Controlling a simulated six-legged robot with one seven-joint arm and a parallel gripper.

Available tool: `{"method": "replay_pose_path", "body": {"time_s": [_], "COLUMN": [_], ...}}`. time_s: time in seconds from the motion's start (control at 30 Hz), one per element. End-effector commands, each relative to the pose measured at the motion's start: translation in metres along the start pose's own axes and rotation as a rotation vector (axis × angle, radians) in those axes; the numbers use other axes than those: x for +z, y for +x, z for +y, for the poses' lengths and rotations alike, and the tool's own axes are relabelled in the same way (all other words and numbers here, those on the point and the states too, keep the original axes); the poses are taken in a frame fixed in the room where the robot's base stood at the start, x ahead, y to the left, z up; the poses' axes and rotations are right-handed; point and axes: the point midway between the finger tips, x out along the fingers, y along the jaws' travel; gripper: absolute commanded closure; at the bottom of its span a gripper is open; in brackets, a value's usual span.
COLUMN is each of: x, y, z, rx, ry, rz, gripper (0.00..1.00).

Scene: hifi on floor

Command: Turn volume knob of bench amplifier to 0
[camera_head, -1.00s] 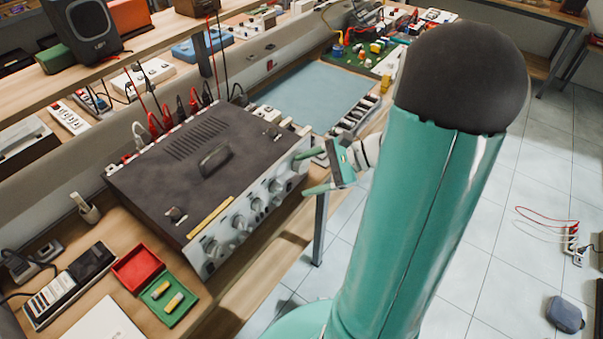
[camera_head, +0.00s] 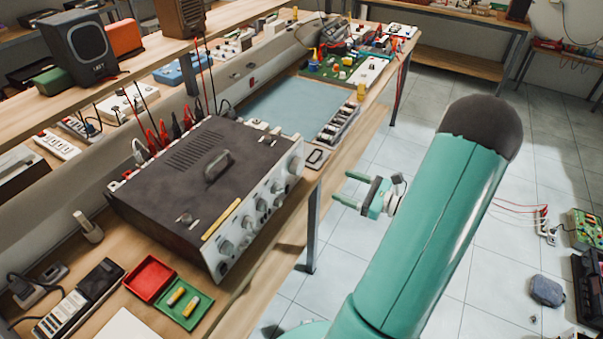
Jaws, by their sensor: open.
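The bench amplifier (camera_head: 165,185) is a wide box with a dark brown top, a black handle and a silver front panel, on the wooden bench at the left. Its front panel carries several silver knobs, with a larger knob (camera_head: 296,165) at the far right end. The labels are too small to read, so I cannot tell which knob is the volume or where it points. My gripper (camera_head: 340,186) is open and empty, with two green fingers pointing left toward the amplifier. It appears to the right of the front panel, apart from every knob, over the floor in the picture.
Red and black leads (camera_head: 163,132) rise behind the amplifier. A blue-grey mat (camera_head: 285,100) and a component tray (camera_head: 338,122) lie beyond. Tiled floor is free around my gripper.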

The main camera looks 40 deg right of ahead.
Motion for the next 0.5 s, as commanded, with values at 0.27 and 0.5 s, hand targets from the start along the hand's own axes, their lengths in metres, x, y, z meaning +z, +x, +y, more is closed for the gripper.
{"method": "replay_pose_path", "body": {"time_s": [0.27,0.5], "x": [-0.001,-0.001], "y": [0.037,0.086], "z": [-0.004,-0.003], "rx": [0.005,0.006], "ry": [-0.001,0.0], "rz": [0.0,0.0], "gripper": [0.3,0.3]}}
